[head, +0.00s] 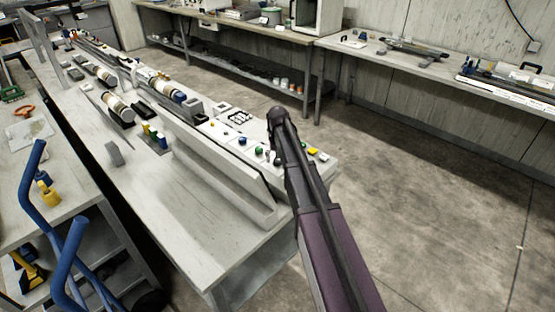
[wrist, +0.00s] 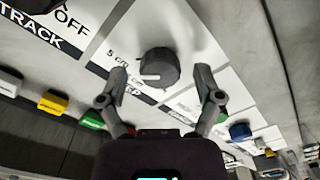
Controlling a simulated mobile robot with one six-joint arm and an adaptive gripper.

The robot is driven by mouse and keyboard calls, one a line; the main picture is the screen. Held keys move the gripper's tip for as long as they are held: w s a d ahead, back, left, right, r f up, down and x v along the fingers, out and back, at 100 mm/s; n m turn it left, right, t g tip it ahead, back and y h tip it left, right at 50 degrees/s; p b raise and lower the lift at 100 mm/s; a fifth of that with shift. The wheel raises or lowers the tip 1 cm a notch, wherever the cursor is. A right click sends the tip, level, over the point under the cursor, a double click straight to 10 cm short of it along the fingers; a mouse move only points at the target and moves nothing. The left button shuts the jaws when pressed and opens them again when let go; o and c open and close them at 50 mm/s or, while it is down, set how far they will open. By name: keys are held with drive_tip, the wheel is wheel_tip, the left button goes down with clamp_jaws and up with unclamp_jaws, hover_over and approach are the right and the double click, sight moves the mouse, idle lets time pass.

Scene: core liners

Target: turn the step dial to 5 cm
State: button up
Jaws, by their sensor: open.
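The step dial (wrist: 160,65) is a round dark knob on a white label plate in the wrist view. A pale mark shows at its lower left edge. The print "5 cm" (wrist: 122,57) is to its left, and a dark label strip, partly covered by a finger, runs below it. My gripper (wrist: 161,76) is open, with one finger on each side of the dial and a gap to it on both sides. In the head view my gripper (head: 278,118) is over the right end of the bench panel, and I cannot make out the dial there.
Another plate reads "OFF" and "TRACK" (wrist: 38,28) at upper left. Yellow (wrist: 53,102), green (wrist: 92,120) and blue (wrist: 240,131) buttons lie along the panel's edge. The long bench (head: 185,200) carries core samples. Open floor (head: 430,190) is to the right.

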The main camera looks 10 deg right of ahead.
sight(278, 160)
drive_tip(key=n, duration=0.8)
drive_tip(key=shift+r+p, duration=0.3)
wheel_tip(278, 160, up, 13)
drive_tip(key=p, duration=1.3)
drive_tip(key=s+f+m+b, duration=0.3)
drive_tip(key=s+f+b, duration=0.1)
drive_tip(key=s, duration=1.1)
drive_tip(key=s+d+f+m+b, duration=0.1)
drive_tip(key=s+f+m+b, duration=0.3)
drive_tip(key=s, duration=1.1)
drive_tip(key=shift+s+f+b, duration=0.15)
drive_tip(key=shift+f+b, duration=0.55)
